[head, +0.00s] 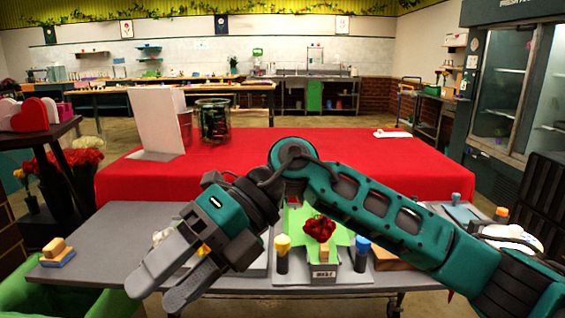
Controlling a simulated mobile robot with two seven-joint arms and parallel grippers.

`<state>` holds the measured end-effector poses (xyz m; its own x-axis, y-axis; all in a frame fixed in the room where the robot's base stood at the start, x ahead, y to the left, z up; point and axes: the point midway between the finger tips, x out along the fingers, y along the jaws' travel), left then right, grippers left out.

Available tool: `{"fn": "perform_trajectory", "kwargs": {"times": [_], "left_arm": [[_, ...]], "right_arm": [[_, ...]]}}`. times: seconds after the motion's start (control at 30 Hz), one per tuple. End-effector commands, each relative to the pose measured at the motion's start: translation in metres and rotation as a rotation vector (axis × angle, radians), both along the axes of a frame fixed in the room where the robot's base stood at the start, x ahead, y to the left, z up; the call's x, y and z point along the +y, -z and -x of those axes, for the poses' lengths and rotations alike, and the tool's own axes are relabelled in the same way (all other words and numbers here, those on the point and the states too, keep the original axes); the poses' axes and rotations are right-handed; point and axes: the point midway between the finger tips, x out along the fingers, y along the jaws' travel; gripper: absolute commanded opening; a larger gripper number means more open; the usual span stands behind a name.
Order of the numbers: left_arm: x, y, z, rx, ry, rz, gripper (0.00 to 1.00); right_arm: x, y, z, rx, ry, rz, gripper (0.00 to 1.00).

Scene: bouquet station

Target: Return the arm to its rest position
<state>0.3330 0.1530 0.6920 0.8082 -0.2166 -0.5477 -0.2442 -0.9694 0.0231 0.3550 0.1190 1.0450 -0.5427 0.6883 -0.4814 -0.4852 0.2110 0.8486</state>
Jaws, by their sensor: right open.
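My right arm reaches in from the right edge, bends at the middle of the view, and ends over the left part of the grey table (115,220). My right gripper (156,291) points down and to the left. Its two grey fingers are apart, with nothing seen between them. My left gripper is not in view. Part of the table behind the right arm is hidden.
Red flowers (319,229) stand at a small grey box, with a yellow-topped holder (282,243) and a blue-topped one (362,244) beside them. Stacked blocks (57,248) sit at left. A red-covered table (300,150) stands behind, carrying a white panel (156,115) and a glass container (213,120).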

Motion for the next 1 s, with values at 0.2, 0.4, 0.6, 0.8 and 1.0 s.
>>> {"fn": "perform_trajectory", "kwargs": {"times": [0.2,0.4,0.6,0.8,1.0], "left_arm": [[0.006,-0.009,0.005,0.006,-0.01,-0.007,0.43],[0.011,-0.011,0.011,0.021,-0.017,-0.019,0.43],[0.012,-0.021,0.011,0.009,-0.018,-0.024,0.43],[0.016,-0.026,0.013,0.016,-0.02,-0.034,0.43],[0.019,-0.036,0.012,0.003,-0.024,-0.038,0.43]], "right_arm": [[0.014,-0.038,0.002,0.402,0.166,-0.418,0.59],[-0.008,-0.052,-0.037,0.76,0.435,-0.718,0.59],[-0.059,-0.02,-0.088,1.107,0.796,-0.921,0.59],[-0.127,0.062,-0.116,1.429,1.228,-1.009,0.59],[-0.202,0.172,-0.092,1.715,1.705,-0.961,0.59]]}}
